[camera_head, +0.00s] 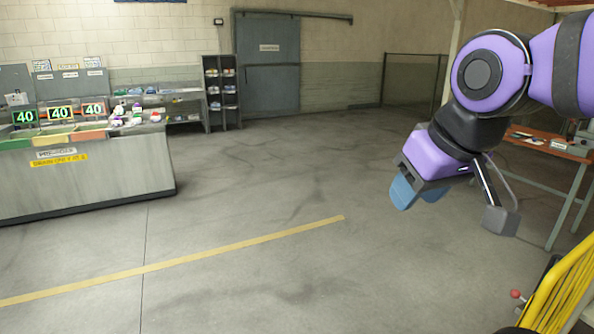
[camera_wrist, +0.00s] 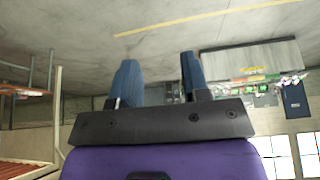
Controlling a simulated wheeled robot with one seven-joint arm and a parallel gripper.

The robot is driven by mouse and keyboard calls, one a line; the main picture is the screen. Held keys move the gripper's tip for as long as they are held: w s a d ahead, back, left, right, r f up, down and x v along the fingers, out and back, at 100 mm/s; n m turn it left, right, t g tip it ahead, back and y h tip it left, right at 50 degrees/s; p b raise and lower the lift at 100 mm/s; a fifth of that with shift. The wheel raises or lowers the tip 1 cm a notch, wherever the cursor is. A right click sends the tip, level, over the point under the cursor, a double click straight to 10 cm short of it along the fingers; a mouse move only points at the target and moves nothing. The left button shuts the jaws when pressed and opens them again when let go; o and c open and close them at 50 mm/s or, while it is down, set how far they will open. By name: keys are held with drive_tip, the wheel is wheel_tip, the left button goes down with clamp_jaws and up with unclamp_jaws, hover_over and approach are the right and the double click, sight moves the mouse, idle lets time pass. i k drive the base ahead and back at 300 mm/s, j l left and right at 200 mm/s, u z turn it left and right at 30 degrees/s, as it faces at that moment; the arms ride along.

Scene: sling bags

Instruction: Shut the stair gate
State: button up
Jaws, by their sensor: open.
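My gripper (camera_head: 417,195) hangs at the right of the head view, in mid-air above the open floor, with its blue fingers pointing down and left. In the wrist view, my gripper (camera_wrist: 158,65) has its two blue fingers spread apart with nothing between them. I cannot pick out a stair gate for certain. A dark framed mesh panel (camera_head: 412,84) stands by the back wall, well beyond my gripper; I cannot tell whether it is the gate. No stairs are clear in either view.
A dark shelf (camera_head: 222,92) and a closed blue-grey door (camera_head: 268,65) are behind. The middle floor is clear.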

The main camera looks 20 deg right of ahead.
sight(552, 277)
drive_tip(key=i+j+z, duration=0.1)
drive_tip(key=z, duration=0.4)
drive_tip(key=i+j+z, duration=0.15)
drive_tip(key=z, duration=0.3)
drive_tip(key=i+j+z, duration=0.2)
drive_tip(key=z, duration=0.3)
drive_tip(key=j+z, duration=0.25)
drive_tip(key=z, duration=0.25)
drive_tip(key=i+j+z, duration=0.2)
drive_tip(key=j+z, duration=0.25)
drive_tip(key=i+j+z, duration=0.15)
drive_tip(key=j+z, duration=0.15)
drive_tip(key=z, duration=0.2)
